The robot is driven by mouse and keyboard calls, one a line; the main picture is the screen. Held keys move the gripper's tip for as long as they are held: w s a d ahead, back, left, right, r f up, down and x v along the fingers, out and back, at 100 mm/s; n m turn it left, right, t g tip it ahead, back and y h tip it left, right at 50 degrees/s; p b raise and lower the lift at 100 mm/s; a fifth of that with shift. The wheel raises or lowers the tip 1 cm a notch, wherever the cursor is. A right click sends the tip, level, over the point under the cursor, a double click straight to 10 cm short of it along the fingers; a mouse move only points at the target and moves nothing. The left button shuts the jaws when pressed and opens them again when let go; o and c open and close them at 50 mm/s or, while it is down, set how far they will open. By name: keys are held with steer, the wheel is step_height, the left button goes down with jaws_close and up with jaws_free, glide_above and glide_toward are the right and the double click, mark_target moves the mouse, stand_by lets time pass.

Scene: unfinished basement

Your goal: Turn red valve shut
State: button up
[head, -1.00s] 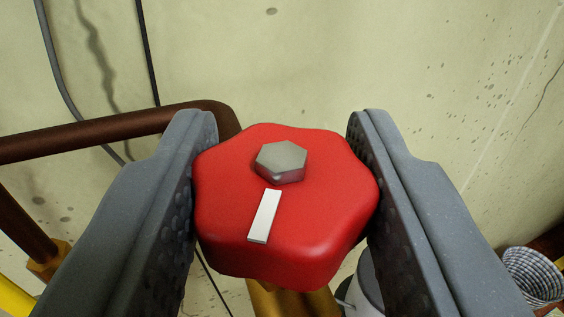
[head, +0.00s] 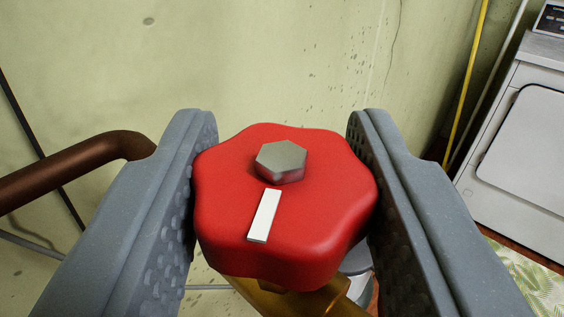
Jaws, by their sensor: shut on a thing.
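The red valve knob (head: 310,225) fills the middle of the head view, with a lobed rim, a grey hex nut (head: 281,161) on top and a white marker strip (head: 264,215) pointing toward the bottom of the picture. My gripper (head: 282,145) is shut on the knob, one grey finger pressed to its left side and one to its right. The brass valve body (head: 340,298) shows partly below the knob; most of it is hidden.
A brown pipe (head: 85,165) runs in from the left behind my left finger. The pale stained wall (head: 270,60) stands behind. A white washer or dryer (head: 520,150) is at the right, near a yellow pipe (head: 466,85) and a patterned mat (head: 545,282).

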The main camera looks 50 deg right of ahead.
steer(key=shift+m+g+h+p, duration=0.6)
steer(key=shift+g+p, duration=0.1)
steer(key=shift+p, duration=0.2)
steer(key=o, duration=1)
steer(key=shift+s+a, duration=0.2)
steer(key=shift+a, duration=0.3)
steer(key=b+v, duration=0.1)
steer(key=v, duration=1.1)
steer(key=shift+s+a+f+b, duration=0.1)
steer(key=shift+s+a+b, duration=0.15)
steer(key=shift+b, duration=0.05)
